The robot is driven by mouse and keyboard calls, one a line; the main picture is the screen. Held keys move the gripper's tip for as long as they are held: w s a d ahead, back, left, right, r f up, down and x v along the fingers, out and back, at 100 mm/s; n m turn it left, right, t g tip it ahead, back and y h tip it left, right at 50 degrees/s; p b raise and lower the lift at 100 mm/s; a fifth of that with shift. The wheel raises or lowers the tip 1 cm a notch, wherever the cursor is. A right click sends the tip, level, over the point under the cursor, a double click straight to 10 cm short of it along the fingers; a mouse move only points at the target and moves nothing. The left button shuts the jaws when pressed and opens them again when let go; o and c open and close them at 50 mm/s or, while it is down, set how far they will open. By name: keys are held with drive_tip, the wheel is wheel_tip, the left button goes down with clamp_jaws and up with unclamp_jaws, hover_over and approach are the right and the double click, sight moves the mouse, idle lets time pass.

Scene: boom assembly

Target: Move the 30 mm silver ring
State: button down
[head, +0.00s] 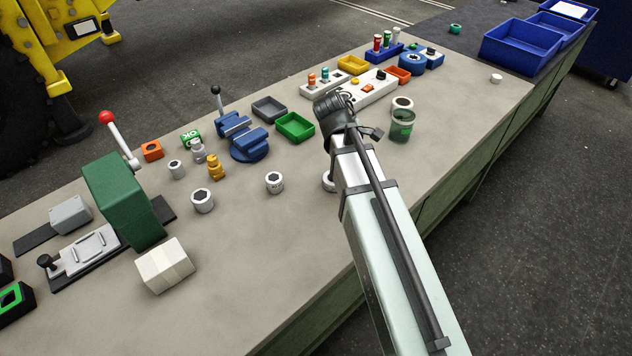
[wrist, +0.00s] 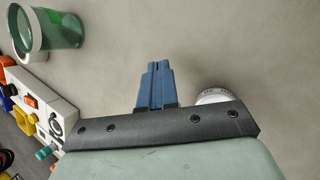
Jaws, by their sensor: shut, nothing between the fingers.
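Several silver-white ring-like sockets stand on the bench: one (head: 203,200) at the left, one (head: 274,182) nearer the middle, and a smaller one (head: 177,168) farther back. Another (head: 328,182) is partly hidden behind my arm. In the wrist view a silver-white ring (wrist: 214,96) with small markings shows just right of my gripper, partly covered by the gripper body. I cannot read which one is 30 mm. My gripper (wrist: 158,68) has blue fingers shut together, empty, above bare bench. In the head view my arm hides the fingers.
A blue vise (head: 247,145), green tray (head: 295,126) and white panel (head: 368,90) lie behind. A white block (head: 165,265) sits front left. The front middle bench is clear.

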drive_tip(key=s+a+n, duration=0.2)
drive_tip(key=a, duration=0.1)
drive_tip(key=s+a+r+n+t, duration=0.1)
drive_tip(key=s+a+n, duration=0.1)
drive_tip(key=a, duration=0.2)
drive_tip(key=s+a+n+t, duration=0.1)
drive_tip(key=s+a+n, duration=0.1)
drive_tip(key=s+a, duration=0.1)
drive_tip(key=shift+a+r+h, duration=0.35)
drive_tip(key=shift+a+h, duration=0.05)
drive_tip(key=shift+a, duration=0.2)
drive_tip(key=s+a+r+n+t, duration=0.2)
drive_tip(key=s+a+n, duration=0.4)
drive_tip(key=s+a, duration=0.25)
approach(324, 184)
drive_tip(key=f, duration=0.3)
drive_tip(key=shift+s+a+f, duration=0.2)
drive_tip(key=shift+f, duration=0.15)
drive_tip(key=shift+w+d+f, duration=0.25)
drive_tip(key=shift+w+d, duration=1.3)
drive_tip(key=w+d, duration=1.4)
drive_tip(key=shift+w+d, duration=0.2)
drive_tip(key=shift+d, duration=0.05)
